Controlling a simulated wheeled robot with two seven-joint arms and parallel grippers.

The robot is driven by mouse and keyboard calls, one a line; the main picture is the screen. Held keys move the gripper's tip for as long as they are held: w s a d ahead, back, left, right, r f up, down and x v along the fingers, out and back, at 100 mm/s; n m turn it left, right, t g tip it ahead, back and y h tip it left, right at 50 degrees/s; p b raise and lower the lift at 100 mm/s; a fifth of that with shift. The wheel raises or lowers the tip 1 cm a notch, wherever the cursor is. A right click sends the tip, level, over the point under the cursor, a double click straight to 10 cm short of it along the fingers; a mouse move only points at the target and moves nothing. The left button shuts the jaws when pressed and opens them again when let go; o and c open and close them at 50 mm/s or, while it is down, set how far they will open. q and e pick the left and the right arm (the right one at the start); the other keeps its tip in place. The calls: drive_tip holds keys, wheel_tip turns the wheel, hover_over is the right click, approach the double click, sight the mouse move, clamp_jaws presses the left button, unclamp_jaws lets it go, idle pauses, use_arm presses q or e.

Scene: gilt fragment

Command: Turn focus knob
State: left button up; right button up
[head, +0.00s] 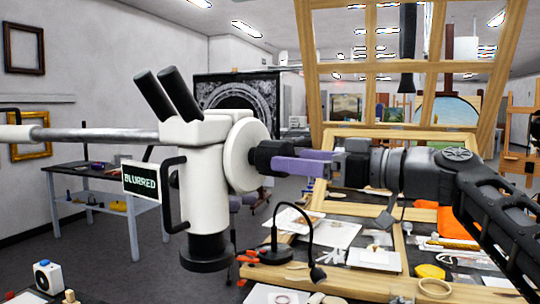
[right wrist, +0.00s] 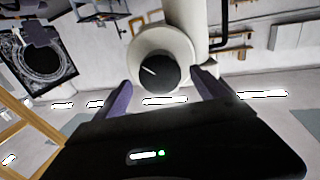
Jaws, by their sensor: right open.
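The white microscope (head: 205,180) hangs on a metal arm in the head view, with two black eyepieces at its top. Its black focus knob (head: 266,157) sticks out to the right from a round white housing (head: 240,150). A small screen (head: 141,184) on its left reads "BLURRED". My right gripper (head: 280,164) is open, its purple fingers reaching the knob from the right. In the right wrist view the knob (right wrist: 155,73) with a white mark lies between the fingertips (right wrist: 163,76), with gaps showing on both sides. My left gripper is out of view.
A cluttered table (head: 262,244) stands below, with papers, a black desk lamp (head: 310,245) and small tools. A wooden frame (head: 420,68) rises behind my right arm. A dark ornate panel (head: 240,92) stands behind the microscope. A side table (head: 75,168) stands at the left.

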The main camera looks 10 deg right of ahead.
sight(269, 157)
drive_tip(key=p+x, duration=0.3)
drive_tip(key=x, duration=0.3)
drive_tip(key=shift+r, duration=0.1)
drive_tip(key=shift+w+a, duration=0.3)
drive_tip(key=shift+a, duration=0.05)
drive_tip(key=shift+c, duration=0.4)
drive_tip(key=c, duration=1.3)
